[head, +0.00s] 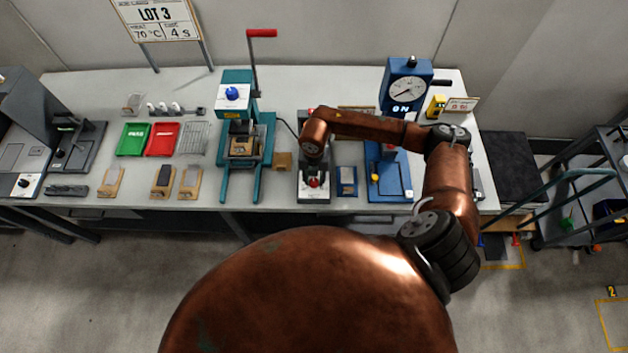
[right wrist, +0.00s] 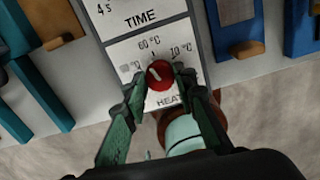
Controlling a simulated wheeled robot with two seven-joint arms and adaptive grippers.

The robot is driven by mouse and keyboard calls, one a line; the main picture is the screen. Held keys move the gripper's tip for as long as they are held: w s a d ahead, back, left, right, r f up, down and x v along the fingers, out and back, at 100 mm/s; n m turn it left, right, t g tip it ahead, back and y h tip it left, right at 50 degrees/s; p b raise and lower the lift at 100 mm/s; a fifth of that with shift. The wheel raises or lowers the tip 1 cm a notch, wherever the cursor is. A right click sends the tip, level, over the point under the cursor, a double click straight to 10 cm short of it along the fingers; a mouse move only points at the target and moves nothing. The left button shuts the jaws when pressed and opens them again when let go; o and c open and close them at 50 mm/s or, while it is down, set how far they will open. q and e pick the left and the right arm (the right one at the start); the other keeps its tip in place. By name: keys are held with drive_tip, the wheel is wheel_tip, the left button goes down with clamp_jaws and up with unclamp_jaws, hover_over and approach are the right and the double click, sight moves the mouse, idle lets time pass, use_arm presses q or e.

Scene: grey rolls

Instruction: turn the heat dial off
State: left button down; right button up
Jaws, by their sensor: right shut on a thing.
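The red heat dial (right wrist: 160,74) sits on a white panel (right wrist: 122,48) in the right wrist view, above the partly covered word HEAT. Temperature marks are printed around it, with 60 °C at the top. A white mark shows on the dial's upper left; I cannot tell its exact setting. My right gripper (right wrist: 160,79) has its green fingers on both sides of the dial and is shut on it. In the head view the red dial (head: 314,183) is at the front of a grey unit (head: 314,196), below my right wrist. My left gripper is not in view.
A teal press (head: 236,92) with a red lever stands left of the unit. A blue device (head: 405,75) with a round gauge stands to the right. A small blue tray (head: 346,181) is close beside the unit. Green (head: 132,140) and red (head: 162,139) trays lie farther left.

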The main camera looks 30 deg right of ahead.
drive_tip(key=n+b, duration=0.2)
drive_tip(key=n, duration=0.2)
drive_tip(key=shift+f+n+b, duration=0.15)
drive_tip(key=shift+n+b, duration=0.15)
drive_tip(key=shift+b, duration=0.1)
drive_tip(key=n+b, duration=0.3)
drive_tip(key=n, duration=0.2)
drive_tip(key=shift+b, duration=0.35)
drive_tip(key=n+b, duration=0.3)
drive_tip(key=n, duration=0.2)
drive_tip(key=shift+n+b, duration=0.35)
drive_tip(key=shift+n, duration=0.05)
drive_tip(key=shift+n+b, duration=1.55)
drive_tip(key=shift+n, duration=0.95)
drive_tip(key=shift+r, duration=0.2)
drive_tip(key=o, duration=1.2)
drive_tip(key=shift+c, duration=0.2)
